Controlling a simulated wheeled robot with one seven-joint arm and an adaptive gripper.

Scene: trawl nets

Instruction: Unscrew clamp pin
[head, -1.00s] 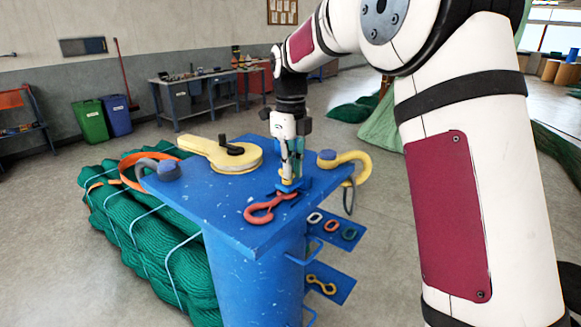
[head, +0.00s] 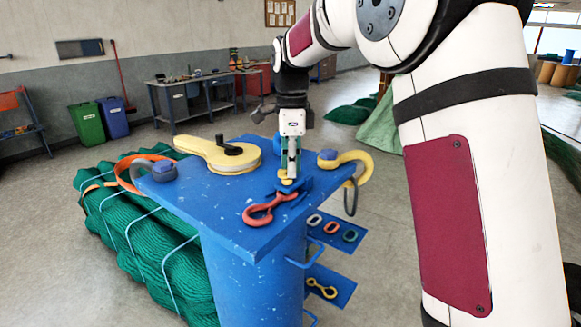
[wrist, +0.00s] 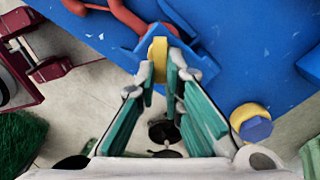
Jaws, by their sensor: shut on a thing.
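The clamp pin is a small yellow piece (wrist: 158,52) standing in a blue clamp block (wrist: 190,35) on the blue table, near its right corner. My gripper (head: 289,176) points straight down over the clamp. In the wrist view its two fingertips (wrist: 166,72) are shut on the yellow pin, one on each side. The pin's lower part is hidden in the clamp.
A yellow shackle (head: 350,157) sits at the right corner. Bundled green net (head: 135,230) lies left of the table. Side plates (head: 328,288) hold links.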

